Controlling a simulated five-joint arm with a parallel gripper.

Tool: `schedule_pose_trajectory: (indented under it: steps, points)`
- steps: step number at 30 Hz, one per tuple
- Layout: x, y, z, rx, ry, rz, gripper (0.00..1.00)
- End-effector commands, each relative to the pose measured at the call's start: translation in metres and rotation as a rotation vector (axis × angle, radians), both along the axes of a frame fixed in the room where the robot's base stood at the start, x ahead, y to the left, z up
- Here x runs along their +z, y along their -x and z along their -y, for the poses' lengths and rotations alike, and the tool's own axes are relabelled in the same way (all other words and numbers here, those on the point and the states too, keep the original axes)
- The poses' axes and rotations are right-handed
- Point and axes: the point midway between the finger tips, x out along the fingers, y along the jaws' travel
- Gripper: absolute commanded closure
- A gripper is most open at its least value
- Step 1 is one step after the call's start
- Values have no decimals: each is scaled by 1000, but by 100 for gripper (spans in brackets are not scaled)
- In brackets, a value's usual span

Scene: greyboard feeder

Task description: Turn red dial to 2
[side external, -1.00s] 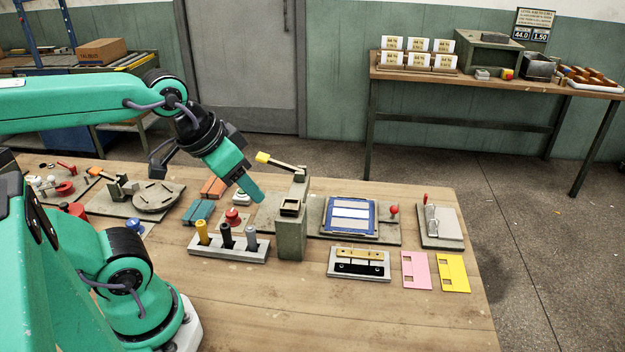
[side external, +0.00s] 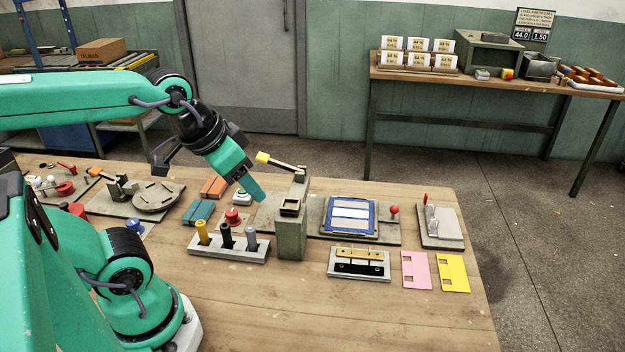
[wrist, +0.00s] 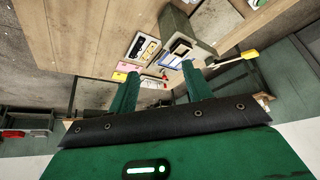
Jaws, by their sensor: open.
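A red knob that looks like the red dial (side external: 75,210) is at the left of the bench in the side view, partly hidden behind my arm. Its markings and setting are too small to read. A blue dial (side external: 133,226) sits to its right, close to my base. My gripper (side external: 257,196) is well to the right of the red knob, pointing down beside the grey feeder post. In the wrist view my gripper (wrist: 160,71) shows two green fingers apart with nothing between them. The red knob cannot be made out in the wrist view.
The feeder post (side external: 291,235) with a yellow-tipped lever (side external: 264,158) stands just right of my gripper. A block with upright pegs (side external: 229,249) and a red mushroom button (side external: 232,215) are near it. The bench front is clear.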

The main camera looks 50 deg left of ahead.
Motion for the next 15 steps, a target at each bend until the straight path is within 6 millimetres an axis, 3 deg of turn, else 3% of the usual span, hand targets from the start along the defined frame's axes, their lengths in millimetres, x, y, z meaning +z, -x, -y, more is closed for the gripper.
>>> schedule_pose_trajectory:
  steps: [8, 15]
  points:
    - [-12, -22, -28, -56, -71, -87, 50]
    - [-33, -43, -70, -144, -132, -196, 50]
